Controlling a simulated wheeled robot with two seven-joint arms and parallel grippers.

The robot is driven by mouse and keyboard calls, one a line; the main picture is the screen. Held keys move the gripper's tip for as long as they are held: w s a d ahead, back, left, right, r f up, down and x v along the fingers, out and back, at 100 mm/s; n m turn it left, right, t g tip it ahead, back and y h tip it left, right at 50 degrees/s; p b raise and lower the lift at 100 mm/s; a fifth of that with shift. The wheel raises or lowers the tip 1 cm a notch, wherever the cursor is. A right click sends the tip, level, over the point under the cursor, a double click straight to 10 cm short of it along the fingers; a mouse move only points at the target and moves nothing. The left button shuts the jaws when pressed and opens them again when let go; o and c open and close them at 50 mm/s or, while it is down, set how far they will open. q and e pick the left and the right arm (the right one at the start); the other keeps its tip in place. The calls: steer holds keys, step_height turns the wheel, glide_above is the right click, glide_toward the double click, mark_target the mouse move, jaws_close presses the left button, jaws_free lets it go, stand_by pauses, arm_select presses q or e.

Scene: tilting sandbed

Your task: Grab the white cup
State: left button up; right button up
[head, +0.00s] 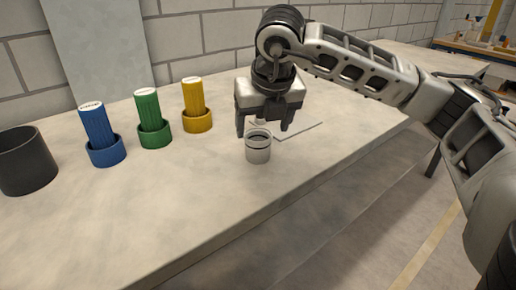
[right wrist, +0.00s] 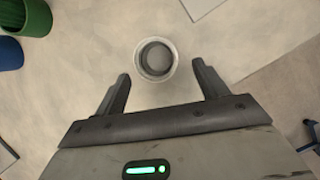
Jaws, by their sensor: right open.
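The white cup (head: 258,148) stands upright on the table, near its front edge, below and slightly in front of my right gripper in the head view. In the right wrist view the cup (right wrist: 156,60) is seen from above, with its round rim and darker inside. My right gripper (head: 264,128) is open and points down, with nothing between its fingers. In the right wrist view its fingertips (right wrist: 160,72) are on either side of the cup's near part, and the cup lies mostly beyond them. I cannot tell the exact height gap. My left gripper is not in view.
Blue (head: 96,124), green (head: 150,112) and yellow (head: 194,98) ribbed cylinders stand in matching round holders to the left. A dark cup (head: 26,160) is at the far left. A thin flat plate (head: 300,130) lies behind the white cup. The table front is clear.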

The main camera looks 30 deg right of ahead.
mark_target(259, 136)
steer(key=x, duration=0.4)
steer(key=shift+w+a+f, duration=0.15)
steer(key=shift+w+f, duration=0.05)
steer(key=shift+f, duration=0.05)
steer(key=c, duration=0.9)
steer(key=shift+r, duration=0.1)
